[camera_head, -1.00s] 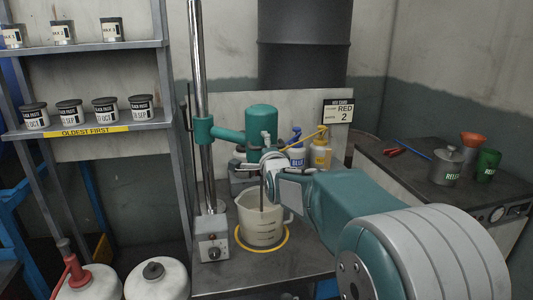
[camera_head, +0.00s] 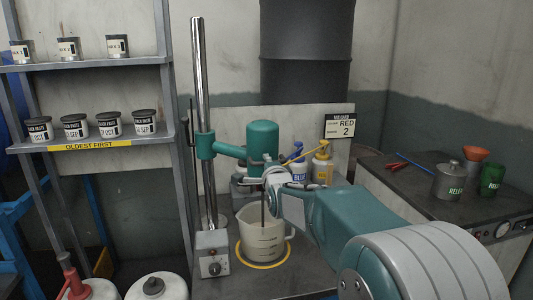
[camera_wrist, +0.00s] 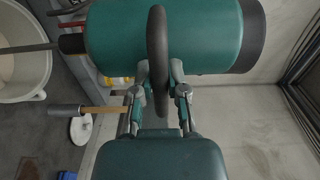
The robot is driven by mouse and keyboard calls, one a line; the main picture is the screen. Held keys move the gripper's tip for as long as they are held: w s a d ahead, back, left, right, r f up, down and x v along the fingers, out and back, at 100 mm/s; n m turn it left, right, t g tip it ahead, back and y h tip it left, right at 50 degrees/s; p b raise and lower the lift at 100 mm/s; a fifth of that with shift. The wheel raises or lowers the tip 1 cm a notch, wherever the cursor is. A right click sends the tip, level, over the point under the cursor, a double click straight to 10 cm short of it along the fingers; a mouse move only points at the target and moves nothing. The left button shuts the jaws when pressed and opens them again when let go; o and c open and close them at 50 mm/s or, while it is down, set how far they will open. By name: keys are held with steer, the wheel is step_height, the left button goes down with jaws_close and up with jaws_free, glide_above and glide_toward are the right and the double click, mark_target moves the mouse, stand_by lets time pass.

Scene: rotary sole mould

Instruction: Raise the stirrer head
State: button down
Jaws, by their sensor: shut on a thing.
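The stirrer head (camera_head: 263,140) is a teal cylinder on a side arm clamped to an upright chrome pole (camera_head: 200,95). Its thin shaft (camera_head: 263,212) reaches down into a pale measuring jug (camera_head: 262,240), which stands inside a yellow ring on the bench. My gripper (camera_head: 274,174) is at the near side of the head. In the wrist view my gripper (camera_wrist: 160,88) is shut on the dark loop handle (camera_wrist: 158,45) in front of the teal head (camera_wrist: 205,35). The shaft's lower end is hidden in the jug.
A grey control box (camera_head: 212,256) stands at the pole's foot. Blue (camera_head: 299,165) and yellow (camera_head: 322,165) pump bottles stand behind my arm. A shelf (camera_head: 100,140) of tins is at left. A side bench (camera_head: 430,195) with cans is at right.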

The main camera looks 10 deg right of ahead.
mark_target(266, 132)
steer(key=shift+d+r, duration=0.2)
steer(key=shift+r, duration=3.6)
step_height(266, 132, up, 12)
steer(key=shift+r, duration=0.25)
steer(key=shift+a, duration=0.1)
steer(key=c, duration=0.6)
jaws_free()
steer(key=shift+r, duration=0.1)
steer(key=shift+o, duration=0.2)
steer(key=shift+f, duration=0.2)
